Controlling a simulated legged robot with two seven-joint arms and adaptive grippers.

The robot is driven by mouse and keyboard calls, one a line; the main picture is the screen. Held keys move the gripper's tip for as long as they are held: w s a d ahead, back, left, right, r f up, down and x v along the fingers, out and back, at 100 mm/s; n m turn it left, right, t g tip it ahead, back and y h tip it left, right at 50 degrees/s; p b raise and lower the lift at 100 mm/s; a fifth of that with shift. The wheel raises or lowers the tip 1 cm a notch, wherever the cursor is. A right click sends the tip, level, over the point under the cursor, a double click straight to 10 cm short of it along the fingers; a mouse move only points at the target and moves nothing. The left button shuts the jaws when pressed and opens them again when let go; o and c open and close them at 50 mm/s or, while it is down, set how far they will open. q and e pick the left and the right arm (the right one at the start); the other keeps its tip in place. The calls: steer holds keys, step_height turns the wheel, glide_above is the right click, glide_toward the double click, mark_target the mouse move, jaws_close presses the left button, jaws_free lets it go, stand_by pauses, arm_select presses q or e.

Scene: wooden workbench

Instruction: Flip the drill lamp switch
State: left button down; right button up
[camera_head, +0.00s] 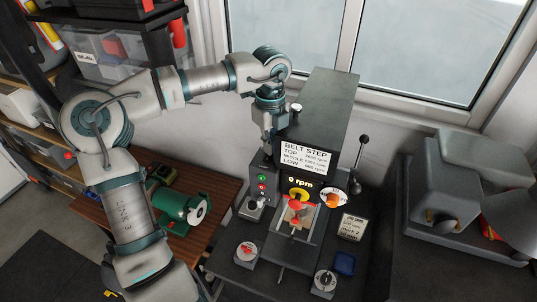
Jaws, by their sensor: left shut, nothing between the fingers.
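The drill press (322,105) stands at the centre, with a dark grey head and a white "BELT STEP" label (305,157). I cannot make out which control is the lamp switch. My left gripper (268,150) points down at the left side of the drill head, just above the narrow panel. It is shut and empty; its fingertips are small and I cannot tell whether they touch the drill. My right gripper is out of view.
A lever with a black knob (364,139) sticks up at the drill's right. A green bench grinder (180,205) stands on the wooden bench at left. A grey machine (445,190) stands at right.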

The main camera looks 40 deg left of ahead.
arm_select(q)
steer(key=shift+r+p, duration=1.7)
steer(key=shift+r, duration=1.7)
